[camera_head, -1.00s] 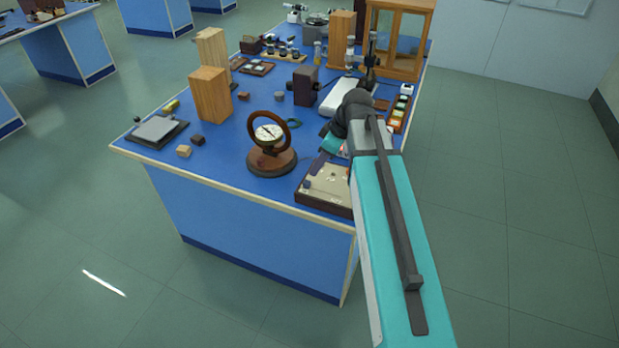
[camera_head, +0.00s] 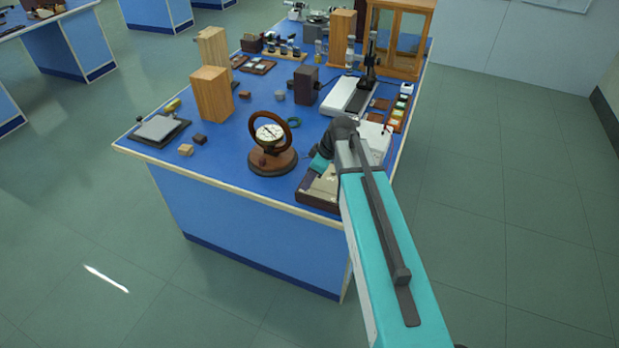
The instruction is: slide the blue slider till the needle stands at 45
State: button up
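The round white dial (camera_head: 268,134) stands inside a brown ring on a round wooden base (camera_head: 272,164), near the front of the blue bench. Its dark needle shows, but the numbers are too small to read. To its right is a low dark-framed box with a pale top (camera_head: 318,189), partly covered by my arm. I cannot make out the blue slider; it may be behind my wrist and gripper. My gripper (camera_head: 316,169) points down at the far part of this box, just right of the dial. Its fingers are mostly hidden, and I cannot see whether it touches anything.
Wooden blocks (camera_head: 212,95) and a tray with a grey plate (camera_head: 159,130) stand to the left. A dark box (camera_head: 306,86), a white instrument (camera_head: 349,97) and a glass-fronted cabinet (camera_head: 398,38) stand behind. The bench between the dial and the small blocks is clear.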

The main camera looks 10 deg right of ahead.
jog(key=shift+a+f, duration=0.1)
jog(key=shift+f, duration=0.15)
grip_shut()
jog(key=s+d+b, duration=0.2)
jog(key=d, duration=0.1)
jog(key=shift+s+d+f, duration=0.1)
jog(key=shift+s+d, duration=0.15)
jog(key=shift+d, duration=0.05)
jog(key=shift+s+d, duration=0.35)
jog(key=shift+d, duration=0.1)
